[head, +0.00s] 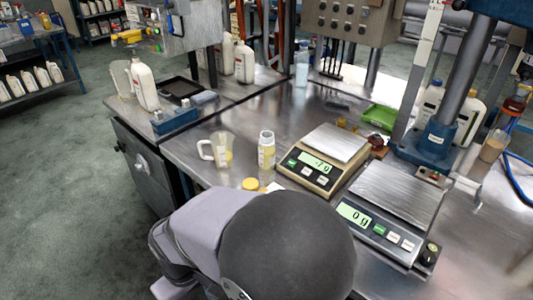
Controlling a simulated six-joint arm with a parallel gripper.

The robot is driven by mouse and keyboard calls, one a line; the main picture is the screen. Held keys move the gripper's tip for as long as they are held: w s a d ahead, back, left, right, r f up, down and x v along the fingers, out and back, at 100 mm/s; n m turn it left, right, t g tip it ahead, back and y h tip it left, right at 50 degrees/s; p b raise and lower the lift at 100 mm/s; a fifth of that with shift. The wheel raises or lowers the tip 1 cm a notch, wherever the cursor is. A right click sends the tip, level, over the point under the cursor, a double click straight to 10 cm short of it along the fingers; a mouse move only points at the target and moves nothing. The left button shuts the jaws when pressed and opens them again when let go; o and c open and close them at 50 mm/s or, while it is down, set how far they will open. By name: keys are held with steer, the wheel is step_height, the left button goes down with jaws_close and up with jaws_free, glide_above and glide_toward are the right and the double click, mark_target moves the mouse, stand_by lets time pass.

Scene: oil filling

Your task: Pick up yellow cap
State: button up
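A round yellow cap (250,184) shows on the steel bench just beyond my arm. My arm's dark joint and grey link fill the lower middle and cover the bench right next to the cap. A small white piece shows beside the cap, partly hidden. My gripper is not visible, so its distance from the cap and its opening cannot be told. A clear bottle (266,150) with yellowish contents stands upright behind the cap. A clear measuring jug (219,150) stands to its left.
Two digital scales, one beige (311,172) and one grey (379,230), sit to the right of the cap. A green tray (380,117) and a blue-based column stand (431,143) are behind them. The bench left of the jug is fairly clear.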

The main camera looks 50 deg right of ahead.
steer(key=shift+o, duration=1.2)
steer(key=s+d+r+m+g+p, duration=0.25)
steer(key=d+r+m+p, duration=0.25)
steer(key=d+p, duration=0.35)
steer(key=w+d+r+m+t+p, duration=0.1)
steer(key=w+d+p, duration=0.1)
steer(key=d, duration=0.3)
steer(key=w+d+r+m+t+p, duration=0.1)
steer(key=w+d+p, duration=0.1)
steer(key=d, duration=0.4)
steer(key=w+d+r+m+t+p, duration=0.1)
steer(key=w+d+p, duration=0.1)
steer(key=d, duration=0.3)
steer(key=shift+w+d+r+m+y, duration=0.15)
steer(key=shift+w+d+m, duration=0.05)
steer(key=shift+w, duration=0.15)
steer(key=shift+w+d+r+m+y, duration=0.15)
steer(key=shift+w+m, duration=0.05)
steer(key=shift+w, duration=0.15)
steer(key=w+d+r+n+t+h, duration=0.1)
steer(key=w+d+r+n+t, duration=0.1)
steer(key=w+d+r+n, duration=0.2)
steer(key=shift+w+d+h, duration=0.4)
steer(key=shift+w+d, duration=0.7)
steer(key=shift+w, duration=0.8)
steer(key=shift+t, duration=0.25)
